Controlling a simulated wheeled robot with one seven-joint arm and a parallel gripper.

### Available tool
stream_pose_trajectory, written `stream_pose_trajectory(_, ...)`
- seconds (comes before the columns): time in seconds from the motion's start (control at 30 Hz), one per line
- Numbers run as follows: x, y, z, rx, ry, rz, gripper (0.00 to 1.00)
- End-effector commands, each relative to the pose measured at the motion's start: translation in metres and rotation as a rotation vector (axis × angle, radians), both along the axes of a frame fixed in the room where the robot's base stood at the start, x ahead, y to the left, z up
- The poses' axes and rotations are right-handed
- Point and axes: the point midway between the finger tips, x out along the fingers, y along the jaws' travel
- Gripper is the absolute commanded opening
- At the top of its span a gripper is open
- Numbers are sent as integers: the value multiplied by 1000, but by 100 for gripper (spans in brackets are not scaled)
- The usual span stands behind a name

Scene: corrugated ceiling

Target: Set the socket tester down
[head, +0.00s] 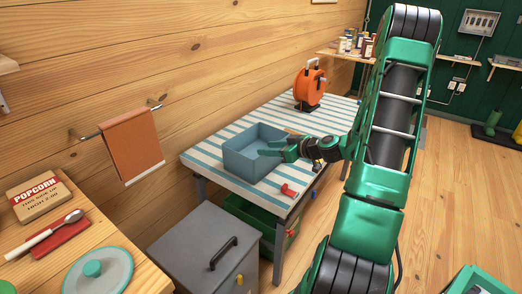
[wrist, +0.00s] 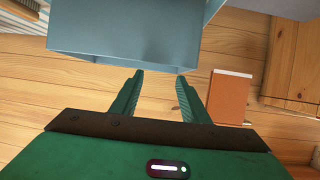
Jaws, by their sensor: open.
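I cannot make out the socket tester for certain. A small red object (head: 288,190) lies on the table near its front right edge, too small to identify. The inside of the box is partly hidden by its walls and my gripper.
The striped table (head: 215,160) also holds an orange cable reel (head: 310,88) at the back. A green crate (head: 258,217) is below it and a grey cabinet (head: 195,250) in front. An orange towel (head: 134,145) hangs on the wall. Open floor lies to the right.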

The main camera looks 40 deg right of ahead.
Motion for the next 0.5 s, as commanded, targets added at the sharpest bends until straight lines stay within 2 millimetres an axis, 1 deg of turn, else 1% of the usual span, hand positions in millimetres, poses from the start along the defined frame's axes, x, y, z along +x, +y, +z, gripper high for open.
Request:
stream_pose_trajectory(0.07, -4, 0, 2, 0, 4, 2, 41)
stream_pose_trajectory(0.13, -7, 5, 3, -2, 21, 17, 41)
stream_pose_trajectory(0.27, -16, 28, 2, -13, 112, 71, 41)
stream_pose_trajectory(0.37, -31, 51, 0, -26, 233, 114, 41)
stream_pose_trajectory(0.4, -40, 59, 0, -32, 290, 125, 41)
stream_pose_trajectory(0.47, -54, 69, 1, -41, 375, 132, 41)
stream_pose_trajectory(0.5, -64, 74, 2, -48, 432, 130, 41)
